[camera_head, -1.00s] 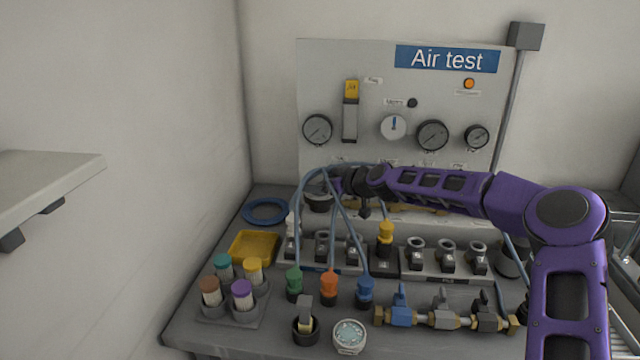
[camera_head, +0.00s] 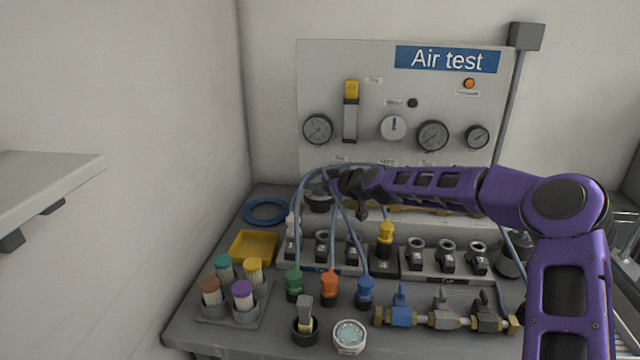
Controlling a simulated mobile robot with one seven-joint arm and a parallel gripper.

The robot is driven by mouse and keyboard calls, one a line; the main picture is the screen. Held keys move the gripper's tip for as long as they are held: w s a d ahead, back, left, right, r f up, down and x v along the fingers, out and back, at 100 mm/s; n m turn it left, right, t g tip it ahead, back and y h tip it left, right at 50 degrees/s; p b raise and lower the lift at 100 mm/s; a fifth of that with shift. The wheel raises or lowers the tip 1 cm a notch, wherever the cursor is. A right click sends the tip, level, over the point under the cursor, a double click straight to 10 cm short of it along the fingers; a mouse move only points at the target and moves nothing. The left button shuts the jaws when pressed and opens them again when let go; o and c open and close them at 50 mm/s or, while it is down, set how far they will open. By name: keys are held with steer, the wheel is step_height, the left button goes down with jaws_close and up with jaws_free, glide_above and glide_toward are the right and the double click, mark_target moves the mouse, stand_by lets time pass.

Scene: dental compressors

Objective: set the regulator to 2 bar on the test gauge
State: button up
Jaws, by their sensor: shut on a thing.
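The Air test panel (camera_head: 335,70) stands upright against the wall. It carries dial gauges: one at the left (camera_head: 317,129), a larger one right of centre (camera_head: 432,135) and a small one at the right (camera_head: 477,136). Which is the test gauge I cannot tell; labels and needle readings are too small. A dark round knob (camera_head: 319,203), perhaps the regulator, sits below the left gauge. My gripper (camera_head: 336,183) reaches in from the right at this knob. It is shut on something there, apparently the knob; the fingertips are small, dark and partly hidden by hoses.
Blue-grey hoses (camera_head: 299,205) loop up in front of my gripper from green, orange and blue connectors. A shelf (camera_head: 45,185) juts in at left.

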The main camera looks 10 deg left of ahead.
steer(key=m+t+h+p, duration=0.1)
steer(key=m+h, duration=0.1)
steer(key=m+t+h+p, duration=0.1)
steer(key=shift+a+r+m+t+h, duration=0.2)
steer(key=shift+r+m+t+h, duration=0.15)
steer(key=shift+m+t+h, duration=0.05)
steer(key=m+t+h+p, duration=0.1)
steer(key=m+h+p, duration=0.3)
steer(key=p, duration=0.2)
steer(key=shift+r+h, duration=0.1)
steer(key=shift+h, duration=0.3)
steer(key=m+h+p, duration=0.3)
steer(key=shift+f+m+h, duration=0.25)
steer(key=shift+m+h, duration=0.05)
steer(key=shift+h, duration=0.1)
steer(key=shift+d+f+m+g+h, duration=0.1)
steer(key=shift+m+g+h, duration=0.3)
steer(key=shift+m+h, duration=0.5)
steer(key=shift+d+f+m+g+h, duration=0.1)
steer(key=shift+m+g+h, duration=0.3)
steer(key=shift+m+h, duration=0.5)
steer(key=o, duration=1.4)
